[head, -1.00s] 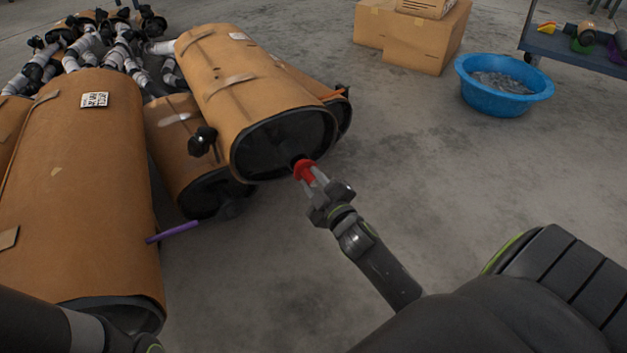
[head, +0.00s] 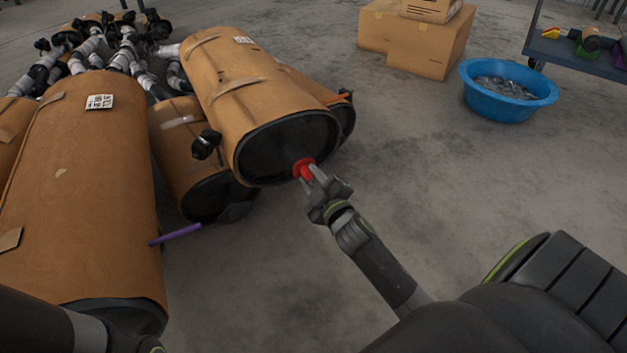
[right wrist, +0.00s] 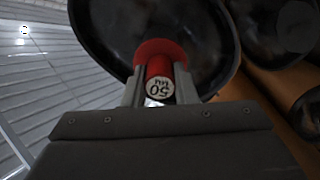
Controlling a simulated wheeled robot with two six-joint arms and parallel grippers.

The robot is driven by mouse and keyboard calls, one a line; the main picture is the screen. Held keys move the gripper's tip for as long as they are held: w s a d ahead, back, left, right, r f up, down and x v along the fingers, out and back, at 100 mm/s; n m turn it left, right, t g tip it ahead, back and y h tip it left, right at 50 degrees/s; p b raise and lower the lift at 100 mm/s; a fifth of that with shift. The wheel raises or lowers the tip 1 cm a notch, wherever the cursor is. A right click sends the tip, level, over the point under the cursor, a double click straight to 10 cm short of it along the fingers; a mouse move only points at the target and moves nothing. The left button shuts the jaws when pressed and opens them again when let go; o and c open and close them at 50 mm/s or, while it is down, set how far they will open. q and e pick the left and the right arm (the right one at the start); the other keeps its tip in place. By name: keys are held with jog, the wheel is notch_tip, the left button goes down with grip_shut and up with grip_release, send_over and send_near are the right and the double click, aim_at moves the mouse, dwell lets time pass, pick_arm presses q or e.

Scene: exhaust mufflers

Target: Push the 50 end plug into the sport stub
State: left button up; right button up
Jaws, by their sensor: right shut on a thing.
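The red end plug (head: 304,168) is held at the black end face (head: 285,148) of the upper wrapped muffler (head: 235,85). My right gripper (head: 313,178) is shut on the plug. In the right wrist view the plug (right wrist: 158,80) shows a white end marked 50 between the fingers (right wrist: 158,88), and its wide red flange lies against or very near the dark end face (right wrist: 110,30). The stub is hidden behind the plug, so I cannot tell how deep the plug sits. My left gripper is not visible; only part of my left arm shows at the lower left.
More wrapped mufflers (head: 80,190) lie at the left, with a purple stick (head: 175,234) between them. A blue tub (head: 508,105), cardboard boxes (head: 425,45) and a cart (head: 575,57) stand at the back right. The concrete floor between is clear.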

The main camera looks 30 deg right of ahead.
jog(key=shift+w, duration=0.2)
jog(key=o, duration=1.1)
jog(key=shift+c, duration=0.2)
jog(key=s+p, duration=0.1)
jog(key=s, duration=0.6)
jog(key=shift+s+a, duration=0.2)
jog(key=shift+a, duration=0.1)
